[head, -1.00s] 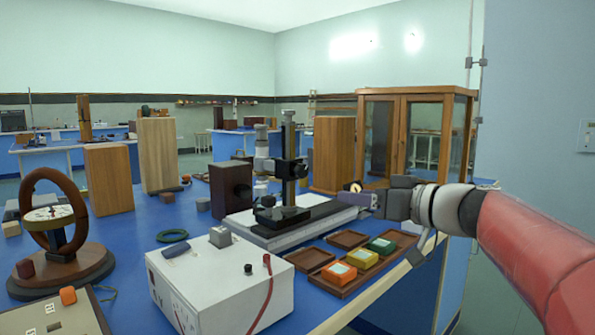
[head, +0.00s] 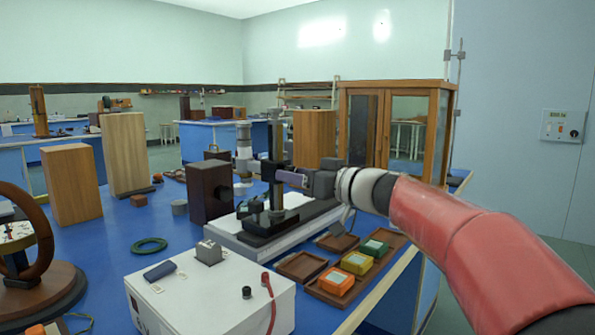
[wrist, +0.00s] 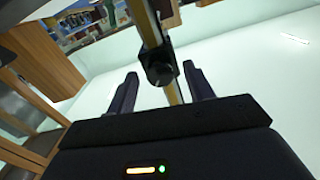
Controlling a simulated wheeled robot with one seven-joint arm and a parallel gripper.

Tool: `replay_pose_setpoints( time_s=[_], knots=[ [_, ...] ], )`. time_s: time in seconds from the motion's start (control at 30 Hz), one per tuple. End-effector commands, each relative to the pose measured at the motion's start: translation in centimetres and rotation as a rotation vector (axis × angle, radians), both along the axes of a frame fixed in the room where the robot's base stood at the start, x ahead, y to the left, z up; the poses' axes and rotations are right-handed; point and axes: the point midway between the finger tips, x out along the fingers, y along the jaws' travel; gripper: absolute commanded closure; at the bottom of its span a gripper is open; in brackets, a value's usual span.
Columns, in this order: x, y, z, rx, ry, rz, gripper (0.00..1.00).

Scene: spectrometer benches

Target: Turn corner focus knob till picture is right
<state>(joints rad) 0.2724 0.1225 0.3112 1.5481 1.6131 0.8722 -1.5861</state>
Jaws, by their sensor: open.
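A dark upright stand (head: 277,162) with a black base stands on a white slab on the blue bench in the head view. In the wrist view a dark round knob (wrist: 160,72) sits on a slanting pole, in line with the gap between my fingers. My gripper (head: 288,178) is at the stand's column, reaching in from the right. The wrist view shows my gripper (wrist: 160,84) open, one finger on each side of the knob, with space visible on both sides. I cannot tell how deep the knob sits between them. No picture or screen to be focused is visible.
A white instrument box (head: 205,290) with a red lead stands in front. Trays with orange, yellow and green blocks (head: 355,262) lie near the bench's right edge. A dark box (head: 210,192) stands left of the stand, and a glass-doored cabinet (head: 398,130) behind right.

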Motion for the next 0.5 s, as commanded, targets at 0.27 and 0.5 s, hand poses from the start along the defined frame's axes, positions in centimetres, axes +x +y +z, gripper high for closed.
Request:
replay_pose_setpoints(
  time_s=[0.27, 0.5],
  knots=[
    [0.20, 0.25, -0.04, 0.000, 0.000, 0.000, 0.48],
    [0.19, 0.23, -0.04, 0.000, 0.000, 0.000, 0.75]
  ],
)
